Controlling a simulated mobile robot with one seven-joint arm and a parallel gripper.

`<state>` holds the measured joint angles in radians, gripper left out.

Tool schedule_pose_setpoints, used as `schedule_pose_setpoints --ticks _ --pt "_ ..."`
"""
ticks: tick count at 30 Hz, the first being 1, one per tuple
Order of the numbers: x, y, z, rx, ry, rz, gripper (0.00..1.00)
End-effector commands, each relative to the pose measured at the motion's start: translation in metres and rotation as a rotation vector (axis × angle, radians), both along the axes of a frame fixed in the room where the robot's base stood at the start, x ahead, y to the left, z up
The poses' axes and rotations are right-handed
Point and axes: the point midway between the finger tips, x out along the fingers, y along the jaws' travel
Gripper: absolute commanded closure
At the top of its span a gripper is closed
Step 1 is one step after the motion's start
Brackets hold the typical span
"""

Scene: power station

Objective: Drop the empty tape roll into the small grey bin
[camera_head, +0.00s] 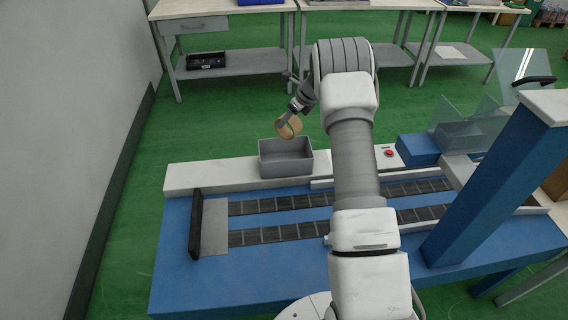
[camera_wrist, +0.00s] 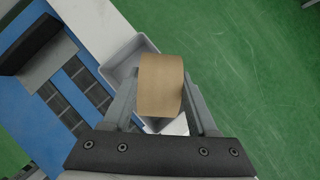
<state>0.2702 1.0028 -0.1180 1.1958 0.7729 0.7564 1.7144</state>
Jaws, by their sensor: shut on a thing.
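The empty tape roll (camera_head: 288,127) is a tan cardboard ring. My gripper (camera_head: 291,117) is shut on it and holds it in the air. In the wrist view the roll (camera_wrist: 161,86) sits between the two fingers of my gripper (camera_wrist: 163,95). The small grey bin (camera_head: 286,166) is an open box on the white strip at the far side of the blue station. In the head view the roll shows just above the bin's far rim. In the wrist view the bin (camera_wrist: 117,67) lies below and behind the roll, which partly hides it. The bin's visible inside looks empty.
The blue station (camera_head: 175,255) carries two dark conveyor tracks (camera_head: 280,236) and an upright dark plate (camera_head: 195,226). A red button (camera_head: 389,152) and a blue post (camera_head: 500,185) stand to the right. Green floor (camera_head: 215,120) is open behind the bin.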

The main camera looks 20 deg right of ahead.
Motion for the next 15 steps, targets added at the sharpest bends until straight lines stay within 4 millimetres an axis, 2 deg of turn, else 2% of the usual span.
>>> schedule_pose_setpoints --ticks 1,6,15 --pt "0.000 0.000 -0.013 0.000 0.000 0.000 0.93" --pt "0.000 0.000 -0.028 0.000 0.000 0.000 0.93" --pt "0.000 0.000 -0.030 0.000 0.000 0.001 0.93"
